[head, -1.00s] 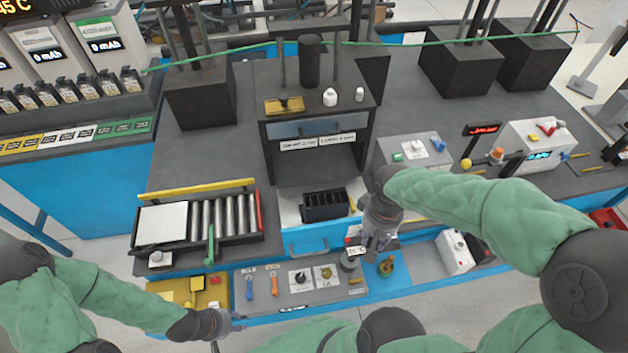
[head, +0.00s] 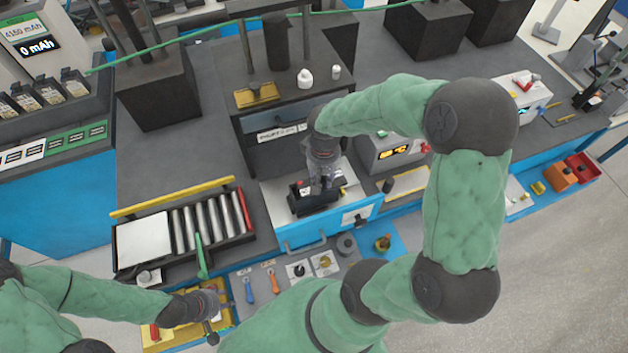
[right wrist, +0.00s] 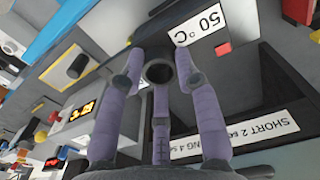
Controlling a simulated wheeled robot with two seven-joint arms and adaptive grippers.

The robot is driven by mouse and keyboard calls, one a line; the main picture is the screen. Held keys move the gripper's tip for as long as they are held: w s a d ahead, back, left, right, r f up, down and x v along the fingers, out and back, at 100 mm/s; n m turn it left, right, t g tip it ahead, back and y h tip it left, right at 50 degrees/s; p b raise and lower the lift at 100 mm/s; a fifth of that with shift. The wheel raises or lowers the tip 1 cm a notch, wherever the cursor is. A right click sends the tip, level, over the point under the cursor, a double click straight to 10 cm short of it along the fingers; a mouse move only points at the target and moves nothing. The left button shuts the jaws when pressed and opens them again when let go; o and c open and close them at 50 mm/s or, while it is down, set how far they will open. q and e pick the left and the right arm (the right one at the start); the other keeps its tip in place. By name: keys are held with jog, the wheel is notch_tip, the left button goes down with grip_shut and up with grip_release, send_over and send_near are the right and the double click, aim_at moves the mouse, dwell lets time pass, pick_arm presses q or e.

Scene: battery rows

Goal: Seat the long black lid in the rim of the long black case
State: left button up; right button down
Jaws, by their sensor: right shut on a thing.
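The long black case (head: 316,206) sits on the pale drawer bottom below the shelf, in the middle of the head view. My right gripper (head: 322,184) is directly above it and hides part of it. In the right wrist view its fingers (right wrist: 160,78) are shut around a round dark knob (right wrist: 160,71), which I take for the handle of the long black lid. Most of the lid is hidden by the gripper or merges with the dark case, so I cannot tell whether they touch. My left gripper (head: 212,334) is low at left, away from both; its finger gap is unclear.
The dark shelf unit (head: 285,100) with label strips stands right behind the case. A roller tray (head: 190,228) is to the left. A lit control box (head: 395,150) is to the right. A panel with tools (head: 290,280) lies in front.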

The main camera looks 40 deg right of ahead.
jog(key=w+f, duration=0.3)
jog(key=f, duration=0.2)
jog(key=shift+w+d, duration=0.1)
jog(key=shift+w, duration=0.3)
jog(key=shift+w+f, duration=0.1)
jog(key=shift+f, duration=1.45)
jog(key=shift+f+b, duration=0.2)
jog(key=shift+b, duration=0.2)
jog(key=c, duration=0.9)
grip_release()
jog(key=shift+r, duration=0.1)
jog(key=shift+r, duration=0.15)
notch_tip(320, 180, up, 12)
jog(key=shift+p, duration=0.6)
